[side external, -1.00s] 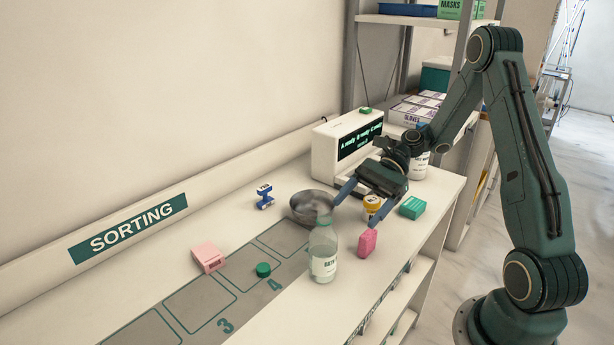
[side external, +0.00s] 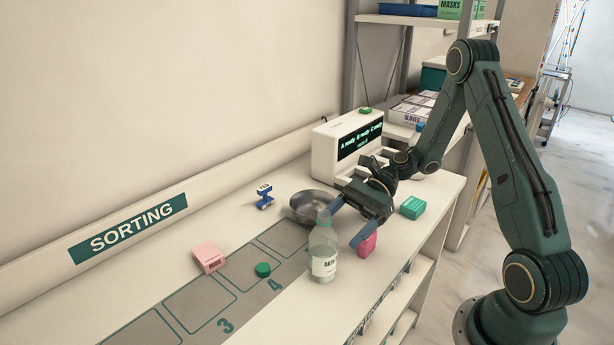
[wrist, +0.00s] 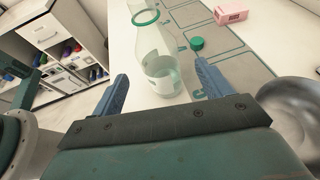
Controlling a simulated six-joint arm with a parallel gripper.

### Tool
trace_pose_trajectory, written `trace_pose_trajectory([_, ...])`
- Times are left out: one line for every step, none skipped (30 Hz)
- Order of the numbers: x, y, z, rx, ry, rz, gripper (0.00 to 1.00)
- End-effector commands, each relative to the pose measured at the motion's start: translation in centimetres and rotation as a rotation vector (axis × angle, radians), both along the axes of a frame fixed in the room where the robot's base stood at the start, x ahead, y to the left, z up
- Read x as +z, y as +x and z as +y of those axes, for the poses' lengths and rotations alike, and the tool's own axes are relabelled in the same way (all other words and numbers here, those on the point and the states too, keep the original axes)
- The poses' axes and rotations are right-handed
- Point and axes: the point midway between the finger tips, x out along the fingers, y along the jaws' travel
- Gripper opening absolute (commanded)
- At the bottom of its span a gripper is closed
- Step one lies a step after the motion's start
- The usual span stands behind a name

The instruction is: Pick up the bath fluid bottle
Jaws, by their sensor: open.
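The bath fluid bottle (side external: 323,256) is clear with a pale green neck and a white label, and stands upright on the counter. In the wrist view the bottle (wrist: 160,65) stands ahead of my gripper, between the lines of its two blue fingers. My gripper (side external: 347,222) is open and empty, just behind and to the right of the bottle in the side view. In the wrist view its fingertips (wrist: 160,74) are spread apart. I cannot tell whether a finger touches the bottle.
A pink item (side external: 368,243) stands close beside my gripper, partly hidden by it. A metal bowl (side external: 309,208) is just behind the bottle. A green cap (side external: 263,270), a pink box (side external: 208,257), a blue stamp-like item (side external: 265,197) and a teal box (side external: 412,208) lie around. Marked mat squares are mostly clear.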

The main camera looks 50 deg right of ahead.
Motion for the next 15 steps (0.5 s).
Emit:
trace_pose_trajectory([-0.3, 0.1, 0.8, 0.004, 0.002, 0.002, 0.78])
trace_pose_trajectory([-0.4, 0.2, 1.1, 0.002, 0.001, 0.002, 0.78])
trace_pose_trajectory([-0.6, 0.2, 1.4, 0.003, 0.001, 0.001, 0.78])
trace_pose_trajectory([-0.7, 0.3, 1.7, 0.003, 0.001, 0.001, 0.78])
trace_pose_trajectory([-0.8, 0.3, 1.9, 0.002, 0.001, 0.001, 0.78])
trace_pose_trajectory([-0.9, 0.4, 2.1, 0.001, 0.0, 0.0, 0.78])
trace_pose_trajectory([-0.9, 0.4, 2.2, 0.001, 0.0, 0.0, 0.78])
trace_pose_trajectory([-1.0, 0.4, 2.3, 0.001, 0.0, 0.0, 0.78])
trace_pose_trajectory([-1.0, 0.4, 2.4, 0.001, 0.0, 0.0, 0.78])
trace_pose_trajectory([-1.0, 0.4, 2.4, 0.001, 0.0, 0.0, 0.78])
trace_pose_trajectory([-1.0, 0.4, 2.5, 0.0, 0.0, 0.0, 0.78])
trace_pose_trajectory([-1.0, 0.4, 2.5, 0.0, 0.0, 0.0, 0.78])
trace_pose_trajectory([-1.0, 0.4, 2.5, 0.0, 0.0, 0.0, 0.78])
trace_pose_trajectory([-1.0, 0.4, 2.5, 0.0, 0.0, 0.0, 0.78])
trace_pose_trajectory([-1.1, 0.4, 2.5, 0.0, 0.0, 0.0, 0.78])
